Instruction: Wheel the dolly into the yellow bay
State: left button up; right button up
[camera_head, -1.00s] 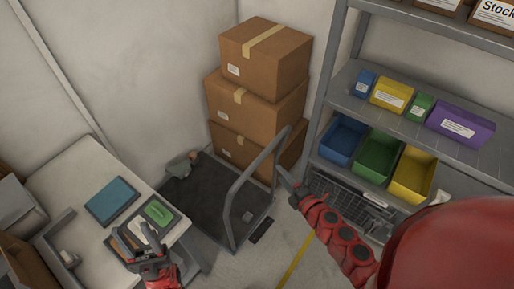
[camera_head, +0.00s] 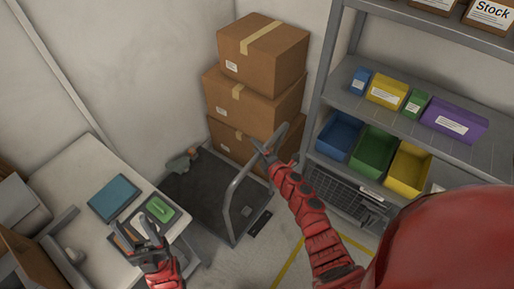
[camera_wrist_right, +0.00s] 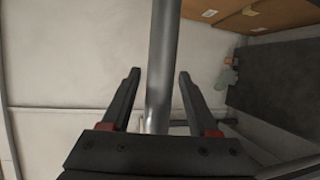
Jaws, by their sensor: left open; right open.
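The dolly has a dark flat deck (camera_head: 205,190) on the floor and a grey tubular handle (camera_head: 231,200) rising on its right side. Yellow floor tape (camera_head: 288,262) of the bay shows right of the dolly, partly hidden behind my right arm. My right gripper (camera_head: 262,150) is open at the upper part of the handle. In the right wrist view the handle bar (camera_wrist_right: 163,70) runs between the two spread fingers (camera_wrist_right: 158,82), which are not closed on it. My left gripper (camera_head: 138,238) is open and empty above the white table's right end.
Stacked cardboard boxes (camera_head: 258,100) stand behind the dolly. A shelf rack (camera_head: 395,122) with coloured bins is at right. The white table (camera_head: 75,185) at left holds a blue book-like item (camera_head: 114,198) and a tray with a green item (camera_head: 159,209). A small object (camera_head: 180,163) lies at the deck's far corner.

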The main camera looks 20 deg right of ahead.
grip_shut()
dwell(0.3)
dwell(1.2)
